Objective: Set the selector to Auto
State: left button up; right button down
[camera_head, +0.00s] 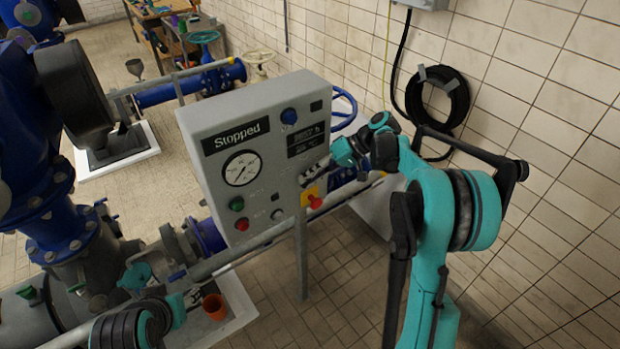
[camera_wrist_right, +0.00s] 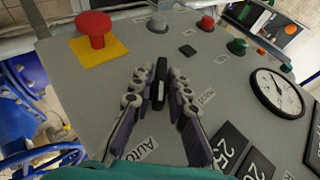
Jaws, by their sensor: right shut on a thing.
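The selector (camera_wrist_right: 161,70) is a narrow black handle on the face of the grey control box (camera_head: 280,105). In the right wrist view, my right gripper (camera_wrist_right: 161,84) has its two fingers closed on the handle from both sides. An Auto label (camera_wrist_right: 141,150) lies beside the left finger, and another small label (camera_wrist_right: 207,97) is right of the right finger. I cannot tell which label the handle points to. In the head view my right gripper (camera_head: 322,167) reaches the box's right side and hides the selector. My left arm shows at the bottom left; its fingers cannot be made out.
A red emergency button on a yellow plate (camera_head: 310,198) sits just below the right gripper. The box also carries a gauge (camera_head: 241,168), a green button (camera_head: 237,204) and a Stopped sign (camera_head: 235,136). Blue pipes stand left; a tiled wall is right.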

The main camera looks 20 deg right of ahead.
jog(key=c, duration=1.6)
grip_release()
jog(key=v, duration=1.2)
jog(key=s+a+f+m+t+h+b, duration=0.15)
jog(key=s+a+f+h+b, duration=0.35)
jog(key=s+a+f+b, duration=0.5)
jog(key=s+d+f+t+h+b, duration=0.1)
jog(key=s+f+t+h+b, duration=0.2)
jog(key=s+f+b, duration=0.4)
jog(key=s+f+h, duration=0.1)
jog(key=s+f, duration=0.7)
jog(key=shift+f+t+h+b, duration=0.3)
jog(key=shift+f+t+h, duration=0.05)
jog(key=shift+f+h, duration=0.05)
